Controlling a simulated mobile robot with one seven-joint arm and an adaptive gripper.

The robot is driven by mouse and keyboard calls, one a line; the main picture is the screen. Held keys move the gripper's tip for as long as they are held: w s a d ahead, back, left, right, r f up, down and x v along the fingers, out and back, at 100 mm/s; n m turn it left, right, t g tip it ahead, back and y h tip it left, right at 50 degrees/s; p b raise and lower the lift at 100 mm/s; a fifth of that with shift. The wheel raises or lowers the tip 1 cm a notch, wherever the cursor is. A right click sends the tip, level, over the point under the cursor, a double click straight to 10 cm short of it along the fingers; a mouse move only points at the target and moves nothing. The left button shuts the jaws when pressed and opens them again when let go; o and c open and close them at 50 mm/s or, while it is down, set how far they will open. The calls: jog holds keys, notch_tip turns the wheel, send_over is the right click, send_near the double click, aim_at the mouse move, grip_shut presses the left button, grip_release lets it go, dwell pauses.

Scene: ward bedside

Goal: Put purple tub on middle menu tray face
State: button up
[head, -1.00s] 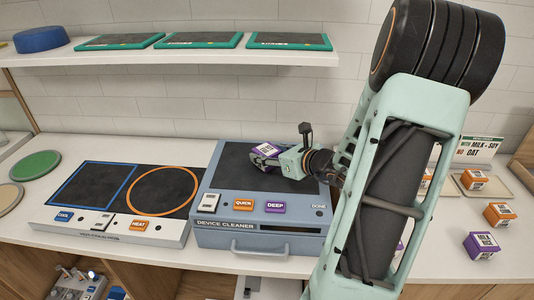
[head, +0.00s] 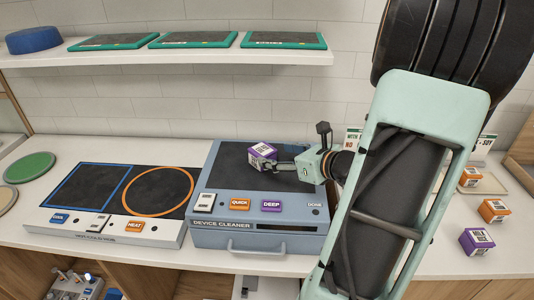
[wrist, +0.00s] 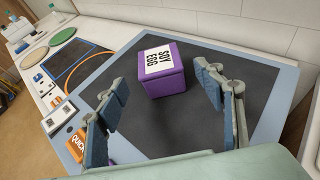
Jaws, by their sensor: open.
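A purple tub (head: 262,155) with a white label sits on the dark top of the device cleaner. It also shows in the wrist view (wrist: 164,72), where its label reads SOY EGG. My gripper (head: 280,164) is open, just right of the tub in the head view. In the wrist view its fingers (wrist: 161,80) stand apart on either side of the tub's near part, with gaps showing. A second purple tub (head: 477,241) stands on the counter at right. Pale trays (head: 494,184) with menu cards (head: 486,142) behind are partly hidden by my arm; I cannot tell which is the middle one.
The device cleaner (head: 215,222) has orange and purple buttons in front. The hot/cold hub (head: 100,228) is to its left. Green-rimmed dark panels (head: 193,40) and a blue disc (head: 34,40) lie on the shelf above. Orange tubs (head: 494,210) stand at right.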

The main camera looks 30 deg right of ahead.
aim_at(264, 150)
jog(key=v, duration=0.4)
jog(key=shift+s, duration=0.1)
jog(key=shift+o, duration=0.6)
jog(key=shift+s, duration=0.2)
jog(key=b, duration=0.2)
jog(key=f+b, duration=0.1)
jog(key=b, duration=0.2)
jog(key=shift+w+d+t, duration=0.1)
jog(key=shift+d+t, duration=0.15)
jog(key=shift+t, duration=0.05)
jog(key=b, duration=0.3)
jog(key=shift+w, duration=0.15)
jog(key=shift+w+a+r+t+b, duration=0.1)
jog(key=shift+a+r+t+b, duration=0.15)
jog(key=shift+b, duration=0.65)
jog(key=shift+w, duration=0.15)
jog(key=x, duration=0.4)
jog(key=shift+w, duration=0.35)
jog(key=shift+x, duration=2.9)
jog(key=shift+a, duration=0.15)
